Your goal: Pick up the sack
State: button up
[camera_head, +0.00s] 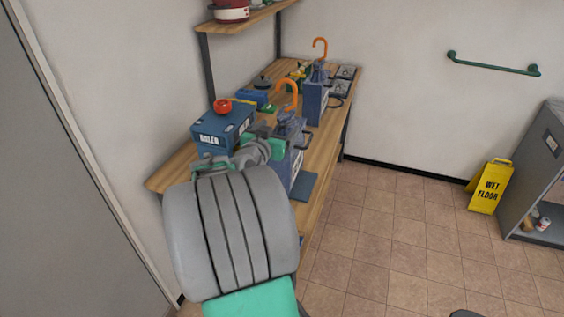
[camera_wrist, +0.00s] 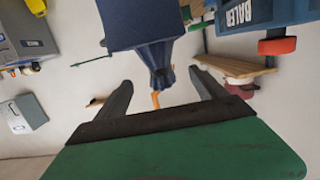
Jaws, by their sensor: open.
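Two dark blue sacks with gathered necks stand on the wooden workbench (camera_head: 320,150). The near sack (camera_head: 290,127) is beside my gripper, and the far sack (camera_head: 314,103) is further back. Each has an orange hook at its top in the head view. In the wrist view, which is upside down, a sack (camera_wrist: 148,28) has its gathered neck in the gap between the fingertips, with the fingers apart on either side. My gripper (camera_wrist: 161,78) is open and holds nothing.
A blue baler (camera_head: 222,127) with a red knob sits left of my gripper, close by. A wooden shelf (camera_head: 245,17) is above the bench. A yellow wet floor sign (camera_head: 490,187) and a grey cabinet (camera_head: 540,165) stand at right. The tiled floor between is clear.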

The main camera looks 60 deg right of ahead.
aim_at(286, 126)
notch_tip(286, 126, down, 3)
jog(key=shift+w+r+b, duration=0.1)
jog(key=shift+b, duration=0.7)
jog(key=p+x, duration=0.1)
jog(key=x, duration=0.1)
jog(key=p+x, duration=0.1)
jog(key=x, duration=0.2)
jog(key=p+x, duration=0.1)
jog(key=x, duration=0.1)
jog(key=shift+d+r, duration=0.2)
jog(key=shift+d, duration=0.25)
jog(key=shift+c, duration=0.4)
grip_shut()
jog(key=shift+r, duration=0.15)
